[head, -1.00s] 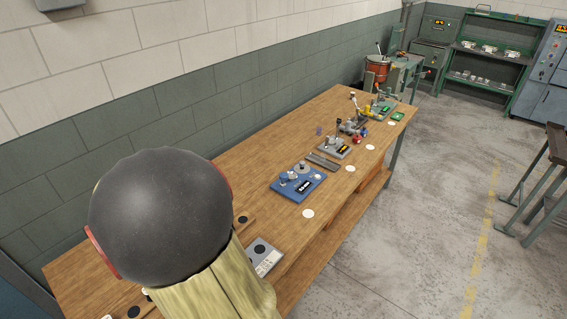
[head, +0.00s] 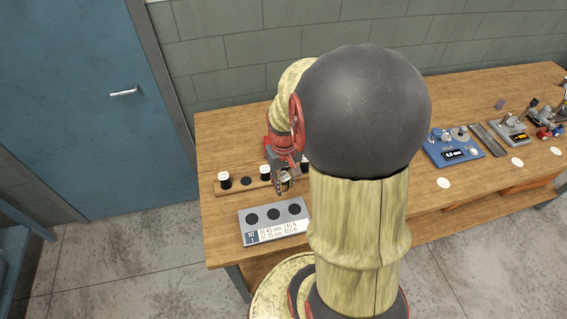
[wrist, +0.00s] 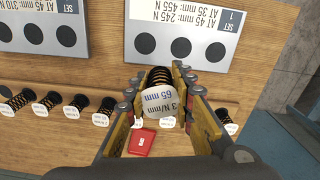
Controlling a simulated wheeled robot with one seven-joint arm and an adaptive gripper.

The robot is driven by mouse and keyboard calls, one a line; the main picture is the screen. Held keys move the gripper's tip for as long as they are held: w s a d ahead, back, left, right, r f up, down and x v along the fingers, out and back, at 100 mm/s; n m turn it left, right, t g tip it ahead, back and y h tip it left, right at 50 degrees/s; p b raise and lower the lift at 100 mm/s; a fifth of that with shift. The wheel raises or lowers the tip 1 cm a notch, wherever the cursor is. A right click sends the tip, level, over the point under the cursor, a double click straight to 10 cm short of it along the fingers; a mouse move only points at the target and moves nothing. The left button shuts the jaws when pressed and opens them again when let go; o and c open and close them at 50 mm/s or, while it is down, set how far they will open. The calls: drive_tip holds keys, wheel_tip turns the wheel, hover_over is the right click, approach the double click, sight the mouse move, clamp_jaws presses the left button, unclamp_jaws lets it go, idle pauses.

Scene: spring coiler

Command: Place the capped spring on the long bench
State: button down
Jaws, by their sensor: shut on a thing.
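My gripper (wrist: 157,78) is shut on a black coil spring with a white cap (wrist: 160,102) in the wrist view. The cap reads 65 mm and 3 N/mm, partly cut off. The grey SET 1 panel (head: 246,233) has three dark round spots, all bare, and also shows in the wrist view (wrist: 210,16). I cannot tell whether the held spring touches the bench.
A wooden rack (head: 246,189) holds white-capped springs, one (head: 225,180) at its left. In the wrist view, several capped springs stand in a row, and a red card (wrist: 141,143) lies between the fingers' view. A blue device (head: 452,150) stands further right. A blue door (head: 90,100) is left.

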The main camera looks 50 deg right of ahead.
drive_tip(key=w+a+f+b, duration=0.15)
drive_tip(key=w+f, duration=0.25)
drive_tip(key=w, duration=0.4)
drive_tip(key=b, duration=0.1)
hover_over(249, 196)
drive_tip(key=s, duration=0.1)
wheel_tip(249, 196, down, 5)
drive_tip(key=shift+d+r, duration=0.1)
drive_tip(key=shift+w+f, duration=0.3)
drive_tip(key=shift+f, duration=0.15)
drive_tip(key=shift+w+f+b, duration=0.15)
drive_tip(key=shift+f+b, duration=0.25)
drive_tip(key=shift+f, duration=1.25)
drive_tip(key=shift+f, duration=0.2)
drive_tip(key=c, duration=1.6)
unclamp_jaws()
drive_tip(key=shift+c, duration=0.2)
drive_tip(key=shift+o, duration=0.5)
drive_tip(key=shift+r, duration=0.1)
